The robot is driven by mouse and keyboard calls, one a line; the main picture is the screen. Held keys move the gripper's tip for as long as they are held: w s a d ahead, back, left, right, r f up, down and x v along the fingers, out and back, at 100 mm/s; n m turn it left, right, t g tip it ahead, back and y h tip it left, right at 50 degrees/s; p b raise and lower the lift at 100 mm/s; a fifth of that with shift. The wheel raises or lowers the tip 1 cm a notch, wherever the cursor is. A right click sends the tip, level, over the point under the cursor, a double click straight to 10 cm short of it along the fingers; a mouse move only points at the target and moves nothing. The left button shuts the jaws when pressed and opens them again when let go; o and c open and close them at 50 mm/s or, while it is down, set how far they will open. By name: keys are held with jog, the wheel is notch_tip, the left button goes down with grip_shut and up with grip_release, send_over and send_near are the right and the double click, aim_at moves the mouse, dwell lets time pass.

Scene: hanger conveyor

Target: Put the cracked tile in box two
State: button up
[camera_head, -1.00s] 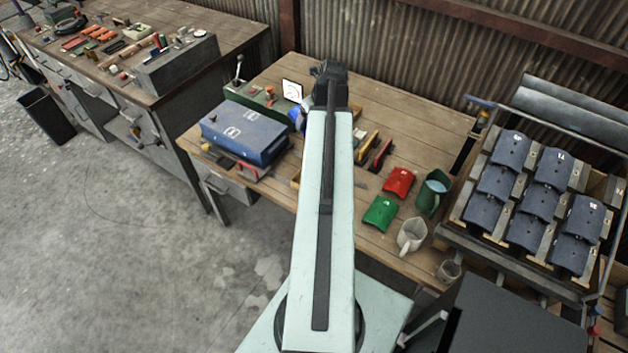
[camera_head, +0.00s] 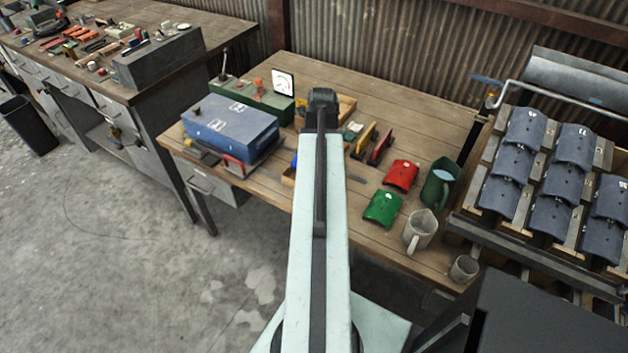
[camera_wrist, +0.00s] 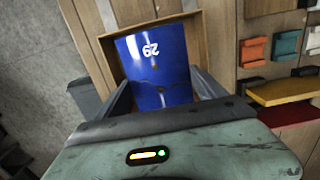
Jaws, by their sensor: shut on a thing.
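A blue curved tile (camera_wrist: 156,68) with a white number, upside down in the wrist view, sits between the two fingers of my gripper (camera_wrist: 158,78). The gripper is shut on it. The tile is over or inside a small open wooden box (camera_wrist: 203,42); I cannot tell whether it touches the bottom. In the head view, my arm hides the gripper and most of the tile. Part of the box (camera_head: 288,178) shows left of the arm. No box number is readable.
A blue case (camera_head: 228,125) stands left of the arm. A red tile (camera_head: 401,175) and a green tile (camera_head: 382,208) lie to its right, near a green jug (camera_head: 438,185) and a pale jug (camera_head: 420,230). A rack of dark tiles (camera_head: 548,160) stands at right.

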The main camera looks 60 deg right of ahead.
notch_tip(320, 180, down, 5)
jog(key=b, duration=0.3)
jog(key=shift+r+b, duration=0.15)
jog(key=shift+b, duration=0.15)
jog(key=shift+r, duration=0.2)
jog(key=shift+f, duration=0.15)
jog(key=o, duration=1.6)
jog(key=shift+c, duration=0.2)
notch_tip(320, 180, up, 12)
jog(key=p, duration=1.2)
jog(key=shift+s, duration=0.45)
